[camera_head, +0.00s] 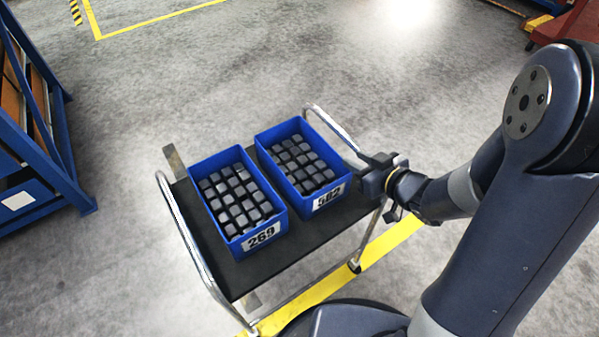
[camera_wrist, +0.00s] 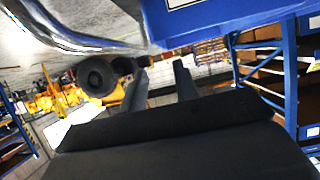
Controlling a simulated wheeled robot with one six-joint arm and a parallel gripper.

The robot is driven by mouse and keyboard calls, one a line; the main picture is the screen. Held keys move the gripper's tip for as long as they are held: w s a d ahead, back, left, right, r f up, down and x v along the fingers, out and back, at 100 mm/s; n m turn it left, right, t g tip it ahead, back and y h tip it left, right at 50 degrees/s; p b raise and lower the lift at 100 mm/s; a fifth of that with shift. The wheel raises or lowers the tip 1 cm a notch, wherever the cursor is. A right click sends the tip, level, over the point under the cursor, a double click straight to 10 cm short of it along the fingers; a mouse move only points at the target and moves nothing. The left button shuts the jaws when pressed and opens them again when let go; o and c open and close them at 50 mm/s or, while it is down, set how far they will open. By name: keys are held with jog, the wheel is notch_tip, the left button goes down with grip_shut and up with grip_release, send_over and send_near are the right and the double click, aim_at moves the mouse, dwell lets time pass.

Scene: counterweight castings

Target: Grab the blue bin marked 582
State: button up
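The blue bin marked 582 (camera_head: 305,209) stands upright on the right part of a cart, filled with several grey castings (camera_head: 302,163). Its white label faces the near side. My gripper (camera_head: 372,180) is just right of this bin, close to its near right corner, with no clear contact. In the wrist view, my gripper (camera_wrist: 160,75) shows two fingers apart with nothing between them. A blue wall with part of a white label (camera_wrist: 185,3) crosses the top of that view; its number cannot be read.
A second blue bin marked 269 (camera_head: 207,212), also full of castings, stands to the left on the dark cart shelf (camera_head: 300,248). The cart has metal handles (camera_head: 187,240) at both ends. A blue rack (camera_head: 55,160) stands far left. Floor behind the cart is clear.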

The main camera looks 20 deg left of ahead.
aim_at(328, 145)
jog(key=b+x, duration=0.2)
jog(key=x, duration=0.8)
jog(key=shift+w+a+b, duration=0.2)
jog(key=shift+a+b, duration=0.1)
jog(key=shift+a, duration=0.1)
jog(key=shift+c, duration=0.2)
grip_shut()
jog(key=shift+r, duration=0.1)
dwell(0.6)
